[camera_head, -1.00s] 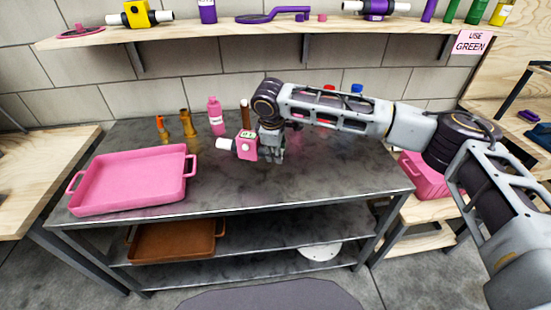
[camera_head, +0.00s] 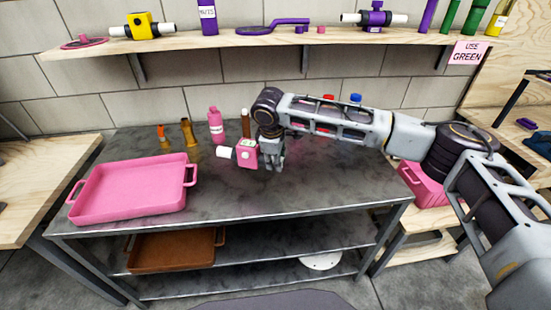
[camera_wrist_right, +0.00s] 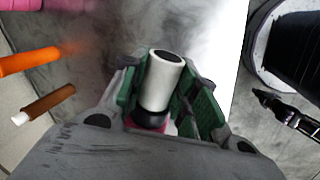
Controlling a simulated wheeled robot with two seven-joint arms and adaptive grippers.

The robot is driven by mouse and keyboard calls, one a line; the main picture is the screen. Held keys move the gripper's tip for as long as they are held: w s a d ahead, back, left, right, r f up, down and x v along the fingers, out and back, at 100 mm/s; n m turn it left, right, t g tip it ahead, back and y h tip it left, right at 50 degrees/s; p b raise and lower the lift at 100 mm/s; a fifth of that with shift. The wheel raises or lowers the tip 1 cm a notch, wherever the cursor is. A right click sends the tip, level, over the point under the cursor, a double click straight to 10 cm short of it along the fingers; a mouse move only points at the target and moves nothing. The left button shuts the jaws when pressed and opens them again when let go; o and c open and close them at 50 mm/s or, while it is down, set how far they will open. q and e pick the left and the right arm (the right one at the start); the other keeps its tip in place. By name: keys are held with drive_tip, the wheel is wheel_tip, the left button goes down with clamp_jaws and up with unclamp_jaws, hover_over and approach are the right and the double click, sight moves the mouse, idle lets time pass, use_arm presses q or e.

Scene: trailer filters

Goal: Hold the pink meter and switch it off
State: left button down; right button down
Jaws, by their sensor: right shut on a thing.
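The pink meter (camera_head: 246,153) has a white pipe end sticking out to its left and a small display on its top face. My right gripper (camera_head: 271,163) is at the meter's right side, over the dark metal table. In the right wrist view, the green-padded fingers of my right gripper (camera_wrist_right: 168,95) are closed around the meter's white pipe end (camera_wrist_right: 164,78), with a little of its pink body below. I cannot read the display or tell whether the meter is on. My left gripper is in neither view.
A pink tray (camera_head: 188,183) fills the table's left part. A pink bottle (camera_head: 216,128), a brown bottle (camera_head: 245,124) and orange items (camera_head: 188,132) stand behind the meter. A shelf (camera_head: 230,41) with yellow and purple meters hangs above. The table's front right is clear.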

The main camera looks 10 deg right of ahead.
drive_tip(key=shift+p, duration=0.4)
drive_tip(key=shift+f, duration=0.25)
idle(0.5)
drive_tip(key=shift+f, duration=4.65)
idle(0.4)
